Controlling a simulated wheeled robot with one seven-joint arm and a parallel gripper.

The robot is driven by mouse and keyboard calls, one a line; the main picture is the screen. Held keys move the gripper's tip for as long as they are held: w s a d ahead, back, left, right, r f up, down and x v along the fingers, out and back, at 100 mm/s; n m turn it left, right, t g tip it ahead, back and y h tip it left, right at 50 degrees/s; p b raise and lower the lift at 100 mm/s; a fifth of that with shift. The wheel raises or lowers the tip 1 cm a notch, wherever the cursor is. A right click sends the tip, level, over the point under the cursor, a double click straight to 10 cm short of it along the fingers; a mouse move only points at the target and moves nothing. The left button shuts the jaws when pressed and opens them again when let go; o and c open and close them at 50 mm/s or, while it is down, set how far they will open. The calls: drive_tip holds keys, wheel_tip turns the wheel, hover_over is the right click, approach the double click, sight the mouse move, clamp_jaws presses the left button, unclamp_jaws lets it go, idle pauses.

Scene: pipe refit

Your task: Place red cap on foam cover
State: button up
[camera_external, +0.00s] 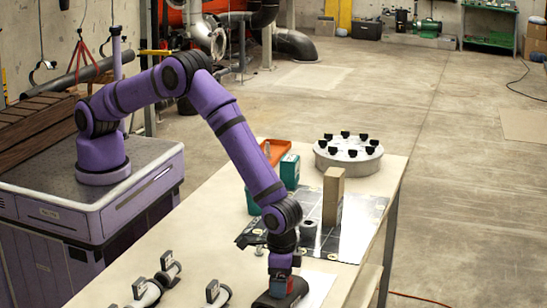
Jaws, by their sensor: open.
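My gripper (281,272) is at the low end of my purple arm, pointing down near the front edge of the table. It is open. A small dark red piece (278,288), possibly the red cap, shows right under it, with a bluish part beside it. The red piece seems to sit on a black rounded base (281,299). I cannot tell whether the fingers touch it. I cannot make out the foam cover for certain; the tall tan block (333,196) standing on the dark mat is plain and unlabelled.
The pale table (200,240) holds a dark gridded mat (362,212), teal boxes (289,171), an orange tray (275,145) and a round grey flange (347,160) with several black pieces on top. White pipe fittings (146,292) lie at front left. The table's middle left is clear.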

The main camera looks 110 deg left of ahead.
drive_tip(key=s+a+r, duration=0.2)
drive_tip(key=r, duration=0.8)
drive_tip(key=s+a+r+t, duration=0.1)
drive_tip(key=s+a+r, duration=0.15)
drive_tip(key=r, duration=0.65)
drive_tip(key=s+a+r, duration=0.1)
drive_tip(key=a+r, duration=0.2)
drive_tip(key=r, duration=0.7)
drive_tip(key=s+a+r+m+t, duration=0.1)
drive_tip(key=s+a+r, duration=0.6)
drive_tip(key=s+r, duration=0.5)
drive_tip(key=s+a+r+t, duration=0.1)
drive_tip(key=s+a+r, duration=0.2)
drive_tip(key=s, duration=0.5)
drive_tip(key=s+a+r+t, duration=0.1)
drive_tip(key=s+a+r, duration=0.2)
drive_tip(key=s, duration=0.6)
drive_tip(key=s+a+f, duration=0.1)
drive_tip(key=s, duration=0.6)
drive_tip(key=s+a+f+m+t, duration=0.1)
drive_tip(key=s+f, duration=0.1)
drive_tip(key=s, duration=0.5)
drive_tip(key=shift+s+a, duration=0.25)
drive_tip(key=shift+s, duration=0.1)
